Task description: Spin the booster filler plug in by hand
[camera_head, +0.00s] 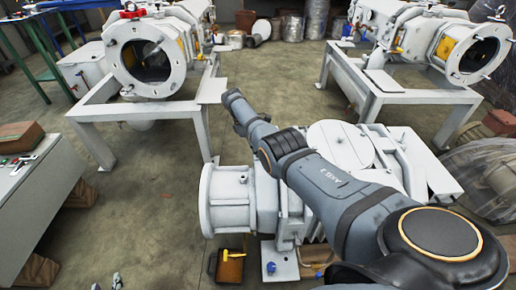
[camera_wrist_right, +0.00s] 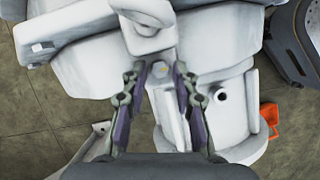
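The white pump (camera_head: 230,195) stands in the middle of the head view, partly covered by my right arm. The right wrist view shows white pump castings (camera_wrist_right: 215,65) close up. My right gripper (camera_wrist_right: 161,70) is open, with its two fingers apart over a narrow pale part of the pump. A small yellowish spot (camera_wrist_right: 161,69) shows between the fingertips; I cannot tell whether it is the booster filler plug. In the head view the right gripper is hidden. Only the tips of my left gripper (camera_head: 107,284) show at the bottom left edge, apart, with nothing seen between them.
Two more white pumps on stands, one at the back left (camera_head: 145,55) and one at the back right (camera_head: 470,52), flank open floor. A grey bench (camera_head: 35,195) is at the left. A dark tray (camera_head: 230,268) with a yellow tool lies by the middle pump.

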